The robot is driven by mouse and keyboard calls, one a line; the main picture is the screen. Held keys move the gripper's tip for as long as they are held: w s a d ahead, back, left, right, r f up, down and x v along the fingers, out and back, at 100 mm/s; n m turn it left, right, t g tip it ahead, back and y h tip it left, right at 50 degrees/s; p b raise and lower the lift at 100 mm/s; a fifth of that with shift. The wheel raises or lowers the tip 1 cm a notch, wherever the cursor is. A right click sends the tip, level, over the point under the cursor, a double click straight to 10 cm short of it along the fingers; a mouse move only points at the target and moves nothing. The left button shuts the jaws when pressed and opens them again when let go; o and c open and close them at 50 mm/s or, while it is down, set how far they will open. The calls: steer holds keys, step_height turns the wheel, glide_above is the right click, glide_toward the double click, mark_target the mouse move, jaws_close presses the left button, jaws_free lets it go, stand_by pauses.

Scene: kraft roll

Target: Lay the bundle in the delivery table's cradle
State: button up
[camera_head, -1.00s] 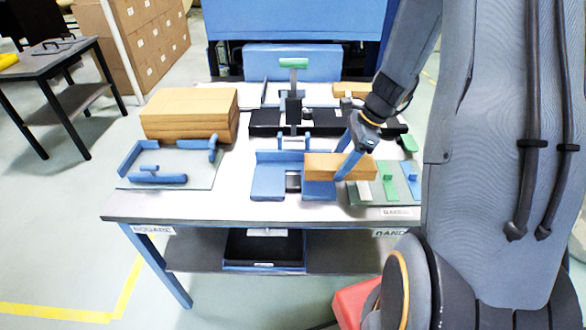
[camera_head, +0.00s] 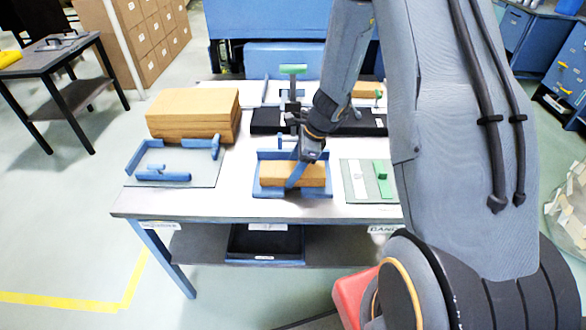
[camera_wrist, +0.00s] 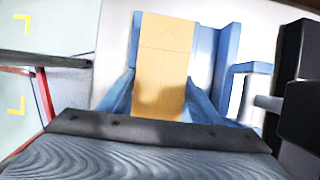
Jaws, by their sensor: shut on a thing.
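The bundle is a tan kraft-coloured block (camera_head: 308,175) lying level in the head view. My gripper (camera_head: 292,180) is shut on it, and one blue finger crosses its near face. In the wrist view the bundle (camera_wrist: 163,60) stretches away between the two blue fingers, with a faint arrow outline on top. The bundle is at a blue walled holder (camera_head: 268,156) in the middle of the work table; I cannot tell if it rests on the floor of it. Which thing is the delivery table's cradle is not clear from these views.
A brown stack (camera_head: 192,113) and a glass-like plate with blue stops (camera_head: 203,170) are on the left of the work table (camera_head: 232,206). A plate with a green block (camera_head: 382,178) is at right. A dark side table (camera_head: 48,62) stands back left, with floor between.

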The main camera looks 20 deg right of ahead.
steer(key=shift+f, duration=0.2)
steer(key=shift+f, duration=0.15)
steer(key=o, duration=1.3)
steer(key=shift+c, duration=0.2)
steer(key=b+v, duration=0.2)
steer(key=v, duration=1)
steer(key=s+a+r+n+h, duration=0.2)
steer(key=s+n, duration=0.6)
steer(key=n, duration=0.2)
steer(key=s+a+r+n+h, duration=0.2)
steer(key=s+r+n, duration=0.1)
steer(key=s+n, duration=0.5)
steer(key=n, duration=0.3)
steer(key=shift+a+n, duration=0.3)
